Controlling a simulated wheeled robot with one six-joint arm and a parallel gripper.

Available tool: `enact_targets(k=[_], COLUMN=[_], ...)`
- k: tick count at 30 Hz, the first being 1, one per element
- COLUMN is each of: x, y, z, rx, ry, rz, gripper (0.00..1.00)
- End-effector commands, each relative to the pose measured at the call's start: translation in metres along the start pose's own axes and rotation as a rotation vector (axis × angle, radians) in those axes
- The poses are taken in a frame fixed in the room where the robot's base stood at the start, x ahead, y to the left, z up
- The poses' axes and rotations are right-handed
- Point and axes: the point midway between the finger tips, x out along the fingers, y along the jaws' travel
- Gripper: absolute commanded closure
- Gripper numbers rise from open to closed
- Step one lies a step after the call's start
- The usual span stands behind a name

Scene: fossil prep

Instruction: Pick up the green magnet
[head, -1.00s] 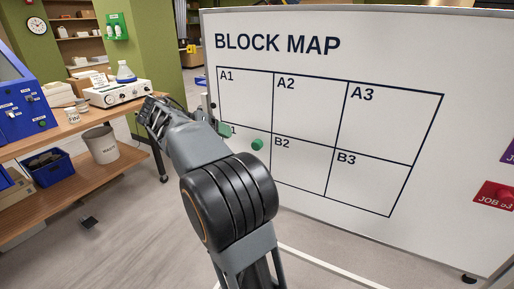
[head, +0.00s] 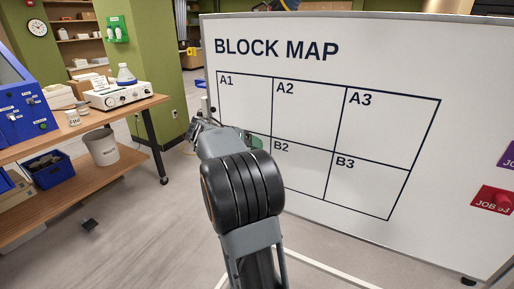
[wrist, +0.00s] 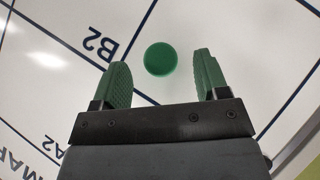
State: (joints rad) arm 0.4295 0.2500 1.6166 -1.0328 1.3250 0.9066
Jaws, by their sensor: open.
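The green magnet (wrist: 160,59) is a round disc on the whiteboard, near the B2 label in the wrist view. My gripper (wrist: 160,80) is open. Its two green-padded fingers stand to either side of the magnet in that picture, with the magnet near fingertip level and clear space between it and each finger. I cannot tell how far the fingertips are from the board. In the head view my arm hides the magnet and most of the gripper; a bit of green (head: 256,141) shows beside the arm at the board.
The whiteboard (head: 392,62) carries a BLOCK MAP grid. A red JOB card (head: 492,199) is at its right edge. A wooden bench (head: 125,108) with a white device, a flask and a blue machine stands at the left. A white bin (head: 101,147) sits on its lower shelf.

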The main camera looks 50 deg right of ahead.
Motion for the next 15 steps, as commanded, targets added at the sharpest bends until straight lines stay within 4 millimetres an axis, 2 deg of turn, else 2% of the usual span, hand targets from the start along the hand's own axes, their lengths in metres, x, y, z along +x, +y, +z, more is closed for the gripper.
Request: enact_targets(k=[6, 13, 15], x=[0.017, 0.019, 0.019], y=[0.0, 0.0, 0.0], z=[0.0, 0.0, 0.0], rx=[0.001, 0.001, 0.001], ry=[0.0, 0.001, 0.001], rz=[-0.001, -0.001, -0.001], gripper=[0.32, 0.32, 0.37])
